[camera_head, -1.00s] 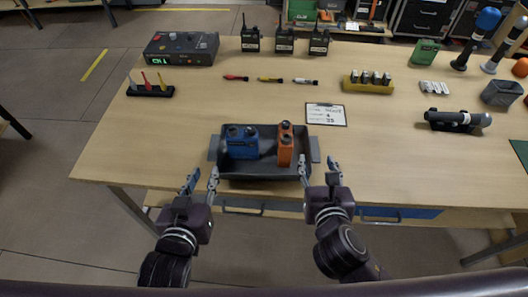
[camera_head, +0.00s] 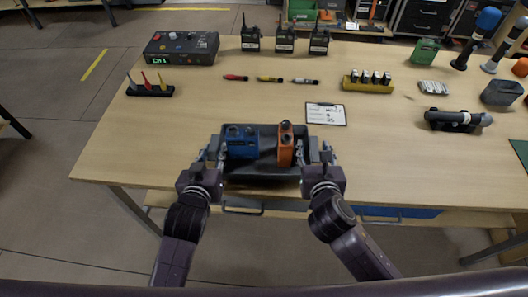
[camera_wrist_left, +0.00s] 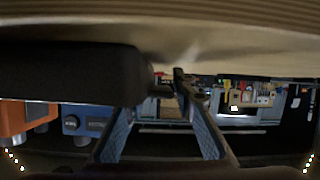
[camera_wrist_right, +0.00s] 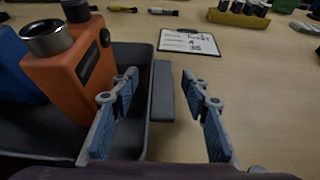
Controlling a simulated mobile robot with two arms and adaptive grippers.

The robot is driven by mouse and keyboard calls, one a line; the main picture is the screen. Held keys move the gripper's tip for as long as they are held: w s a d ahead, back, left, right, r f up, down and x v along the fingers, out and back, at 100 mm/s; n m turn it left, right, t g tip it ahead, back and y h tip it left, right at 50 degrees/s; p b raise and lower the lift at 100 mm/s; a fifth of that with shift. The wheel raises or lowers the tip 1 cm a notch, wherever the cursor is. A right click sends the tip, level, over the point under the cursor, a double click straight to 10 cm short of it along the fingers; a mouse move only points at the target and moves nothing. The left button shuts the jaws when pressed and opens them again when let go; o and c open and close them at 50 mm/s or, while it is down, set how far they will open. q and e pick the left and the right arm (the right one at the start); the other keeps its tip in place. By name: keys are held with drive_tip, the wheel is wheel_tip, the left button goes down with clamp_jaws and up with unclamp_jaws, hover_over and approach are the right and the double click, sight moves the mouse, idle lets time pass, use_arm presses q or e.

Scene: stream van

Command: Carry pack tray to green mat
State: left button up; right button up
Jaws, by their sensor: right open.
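The dark grey pack tray (camera_head: 262,180) sits near the table's front edge, holding a blue pack (camera_head: 240,143) and an orange pack (camera_head: 285,150). A dark green mat (camera_head: 521,150) shows partly at the right edge of the head view. My left gripper (camera_head: 212,150) is at the tray's left side; its fingers look spread, and its hold on the handle is unclear. My right gripper (camera_head: 319,150) is open at the tray's right side. In the right wrist view its fingers stand either side of the tray's grey handle (camera_wrist_right: 163,92), with gaps.
A clipboard (camera_head: 326,114) lies behind the tray to the right. Several markers, a yellow battery holder (camera_head: 368,86), radios and a control box (camera_head: 181,48) stand further back. A dark cylinder on a stand (camera_head: 457,120) is on the right. The table between tray and mat is mostly bare.

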use_arm(q)
drive_tip(key=shift+c, duration=0.4)
use_arm(e)
drive_tip(key=shift+c, duration=0.4)
use_arm(q)
drive_tip(key=c, duration=0.5)
use_arm(e)
drive_tip(key=c, duration=0.5)
use_arm(q)
clamp_jaws()
use_arm(e)
clamp_jaws()
use_arm(q)
drive_tip(key=shift+r, duration=0.15)
use_arm(e)
drive_tip(key=shift+r, duration=0.15)
